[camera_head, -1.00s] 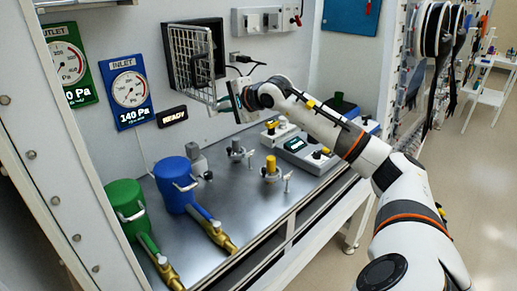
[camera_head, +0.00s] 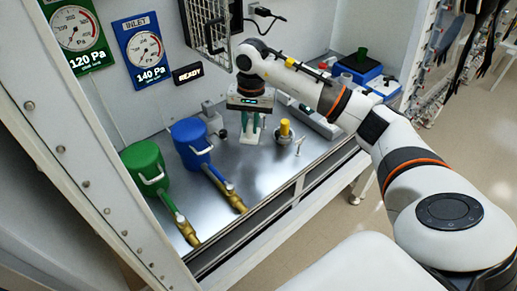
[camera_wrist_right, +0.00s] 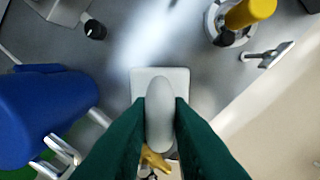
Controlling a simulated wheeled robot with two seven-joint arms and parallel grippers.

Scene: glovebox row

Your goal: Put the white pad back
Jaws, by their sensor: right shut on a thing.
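My right gripper (camera_head: 251,133) is low over the steel worktop, pointing down, to the right of the blue canister. In the right wrist view its dark green fingers (camera_wrist_right: 160,125) are shut on a pale oval grip. A white rounded-square pad (camera_wrist_right: 160,72) shows just beneath the grip and seems to be one piece with it. The fingers and grip hide part of the pad. In the head view the pad is too small to make out clearly. I cannot tell whether it touches the worktop. My left gripper is not in view.
The blue canister (camera_head: 191,143) and green canister (camera_head: 146,165) stand to the left, with brass-ended tubes in front. A yellow-topped fitting (camera_head: 285,131) stands close on the right. An open mesh door (camera_head: 211,28) hangs on the back wall. Bare steel (camera_head: 250,168) lies in front.

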